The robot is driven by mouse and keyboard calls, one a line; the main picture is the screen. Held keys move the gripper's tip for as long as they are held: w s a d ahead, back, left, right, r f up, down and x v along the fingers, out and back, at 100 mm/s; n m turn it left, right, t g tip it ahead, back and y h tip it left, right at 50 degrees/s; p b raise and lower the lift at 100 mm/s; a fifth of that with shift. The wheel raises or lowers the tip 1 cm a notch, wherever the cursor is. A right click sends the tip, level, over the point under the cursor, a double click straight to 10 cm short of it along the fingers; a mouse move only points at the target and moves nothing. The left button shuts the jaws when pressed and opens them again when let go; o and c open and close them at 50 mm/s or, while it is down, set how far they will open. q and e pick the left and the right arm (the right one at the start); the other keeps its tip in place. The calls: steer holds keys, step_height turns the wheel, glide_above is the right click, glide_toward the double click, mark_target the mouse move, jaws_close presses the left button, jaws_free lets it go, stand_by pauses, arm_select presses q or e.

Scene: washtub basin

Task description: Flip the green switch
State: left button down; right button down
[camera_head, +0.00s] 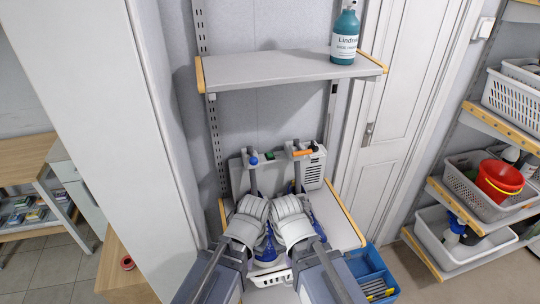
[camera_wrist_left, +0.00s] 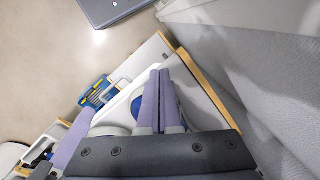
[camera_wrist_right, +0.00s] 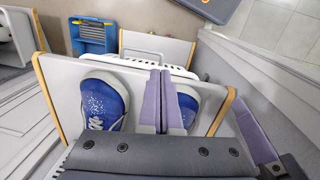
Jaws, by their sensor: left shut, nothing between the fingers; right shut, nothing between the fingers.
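A small green part that looks like the green switch (camera_head: 269,155) shows on a grey unit on the lower shelf, in the head view. My two wrists stand close together in front of and below it, and the fingers are hard to make out there. My left gripper (camera_wrist_left: 159,72) is shut and empty in the left wrist view. My right gripper (camera_wrist_right: 160,72) is shut and empty in the right wrist view, above a pair of blue shoes (camera_wrist_right: 105,98). The green switch shows in neither wrist view, and I see no contact with it.
An upper shelf (camera_head: 280,68) with a teal bottle (camera_head: 345,38) hangs above. A white vented box (camera_head: 313,170) stands right of the switch. A blue crate (camera_head: 372,272) is at lower right. A rack with white baskets (camera_head: 465,250) and a red bucket (camera_head: 499,180) is farther right.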

steer(key=w+a+r+t+y+p, duration=0.1)
steer(key=w+r+t+y+p, duration=0.1)
steer(key=w+r+t, duration=0.4)
steer(key=w+a+r+t+y+p, duration=0.2)
steer(key=w+r+t+p, duration=0.2)
steer(key=w+r, duration=0.9)
steer(key=w+t, duration=0.3)
steer(key=w, duration=0.2)
steer(key=shift+w+r+m, duration=0.2)
steer(key=shift+r+m, duration=0.1)
steer(key=shift+m, duration=0.1)
steer(key=shift+w+a, duration=0.1)
steer(key=b, duration=0.4)
glide_above(270, 161)
step_height(270, 161, down, 4)
steer(key=shift+f, duration=0.15)
steer(key=shift+s+f+b, duration=0.3)
steer(key=shift+f+b, duration=0.65)
steer(key=shift+b, duration=0.05)
steer(key=shift+s+f+b, duration=0.25)
steer(key=shift+f+b, duration=0.65)
steer(key=shift+b, duration=0.1)
